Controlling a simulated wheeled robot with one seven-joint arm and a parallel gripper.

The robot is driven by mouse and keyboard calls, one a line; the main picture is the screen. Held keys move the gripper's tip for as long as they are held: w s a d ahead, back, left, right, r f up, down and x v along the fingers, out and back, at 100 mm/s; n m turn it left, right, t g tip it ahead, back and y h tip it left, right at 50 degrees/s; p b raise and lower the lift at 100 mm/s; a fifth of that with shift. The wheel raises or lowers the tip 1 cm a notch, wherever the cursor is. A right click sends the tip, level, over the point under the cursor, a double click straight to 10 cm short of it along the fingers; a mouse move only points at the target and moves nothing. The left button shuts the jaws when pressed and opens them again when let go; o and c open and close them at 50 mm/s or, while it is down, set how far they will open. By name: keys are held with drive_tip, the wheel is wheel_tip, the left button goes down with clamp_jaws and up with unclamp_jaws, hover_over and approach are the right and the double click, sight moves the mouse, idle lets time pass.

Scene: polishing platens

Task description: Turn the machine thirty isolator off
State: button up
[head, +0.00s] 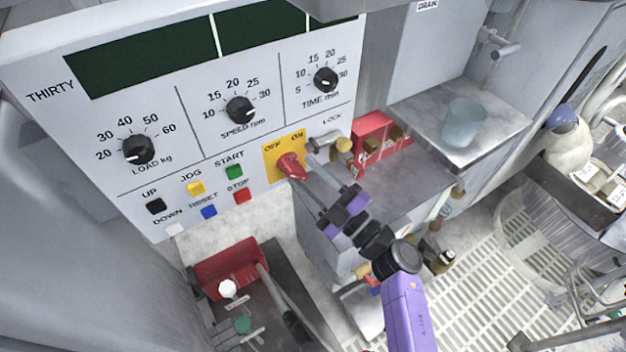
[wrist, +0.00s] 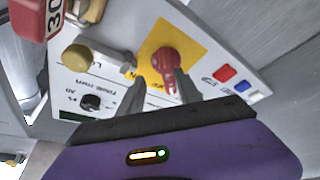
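The machine thirty isolator is a red handle (head: 290,164) on a yellow plate (head: 270,163) marked OFF and ON, at the panel's lower right in the head view. The handle's free end slants down and right; whether it is set to ON or OFF I cannot tell. My gripper (head: 303,172) reaches up to it from below right. In the wrist view the fingers of my gripper (wrist: 158,78) are apart, and the red handle (wrist: 167,62) shows near the right finger. Contact is not clear.
A brass-coloured lock part (head: 343,146) sticks out close right of the isolator. Coloured push buttons, including a red STOP button (head: 242,196), lie to the left, with dials above. A red box (head: 375,140) and a shelf with a translucent cup (head: 464,122) stand right.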

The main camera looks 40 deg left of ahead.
drive_tip(key=shift+s+f, duration=0.1)
drive_tip(key=shift+s, duration=0.1)
drive_tip(key=w+p+v, duration=0.1)
drive_tip(key=p+v, duration=0.1)
drive_tip(key=v, duration=0.7)
drive_tip(key=shift+s+d+p, duration=0.3)
drive_tip(key=shift+d+p, duration=0.05)
drive_tip(key=shift+d, duration=0.05)
